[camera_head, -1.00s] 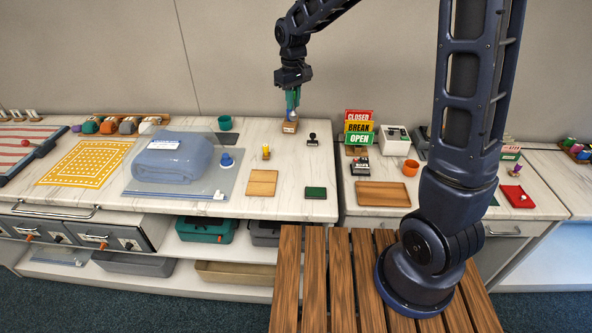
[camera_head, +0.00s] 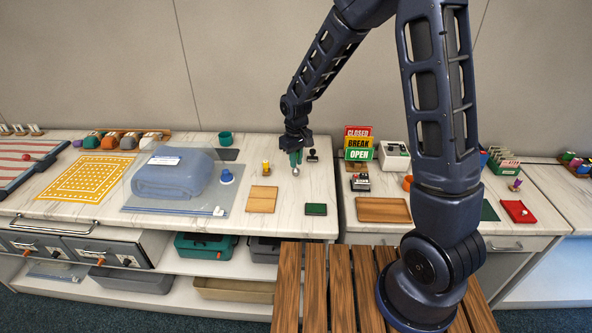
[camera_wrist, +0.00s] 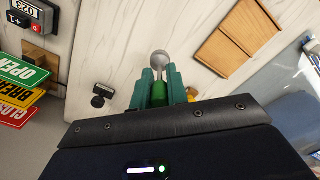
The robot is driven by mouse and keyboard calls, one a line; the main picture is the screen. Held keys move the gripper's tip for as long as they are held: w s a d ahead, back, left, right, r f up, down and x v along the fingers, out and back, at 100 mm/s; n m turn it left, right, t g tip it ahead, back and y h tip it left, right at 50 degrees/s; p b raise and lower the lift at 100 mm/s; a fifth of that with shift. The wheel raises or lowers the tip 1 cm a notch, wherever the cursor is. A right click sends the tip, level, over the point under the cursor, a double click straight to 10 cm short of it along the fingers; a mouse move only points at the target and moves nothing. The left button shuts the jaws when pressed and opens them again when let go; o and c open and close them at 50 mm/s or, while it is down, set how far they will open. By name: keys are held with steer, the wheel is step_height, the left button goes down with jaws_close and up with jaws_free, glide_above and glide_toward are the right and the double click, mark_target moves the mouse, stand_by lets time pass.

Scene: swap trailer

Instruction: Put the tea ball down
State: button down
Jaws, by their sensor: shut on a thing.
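The tea ball (camera_wrist: 160,62) is a small silvery ball on a green handle. My gripper (camera_head: 296,157) is shut on the handle, between its two green fingers, as the wrist view also shows (camera_wrist: 159,84). In the head view the silvery ball (camera_head: 295,171) hangs below the fingertips over the white marbled counter (camera_head: 250,222). It is over bare counter between the yellow-topped piece and the black stamp. I cannot tell whether the ball touches the surface.
A black stamp (camera_head: 313,156) stands just right of my gripper, a yellow-topped piece (camera_head: 266,168) to the left. A wooden board (camera_head: 262,199) and a dark green pad (camera_head: 316,209) lie nearer the front. Coloured signs (camera_head: 358,143) stand to the right.

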mark_target(296, 169)
steer(key=shift+f, duration=2.25)
steer(key=shift+f, duration=0.1)
steer(key=c, duration=1.4)
jaws_free()
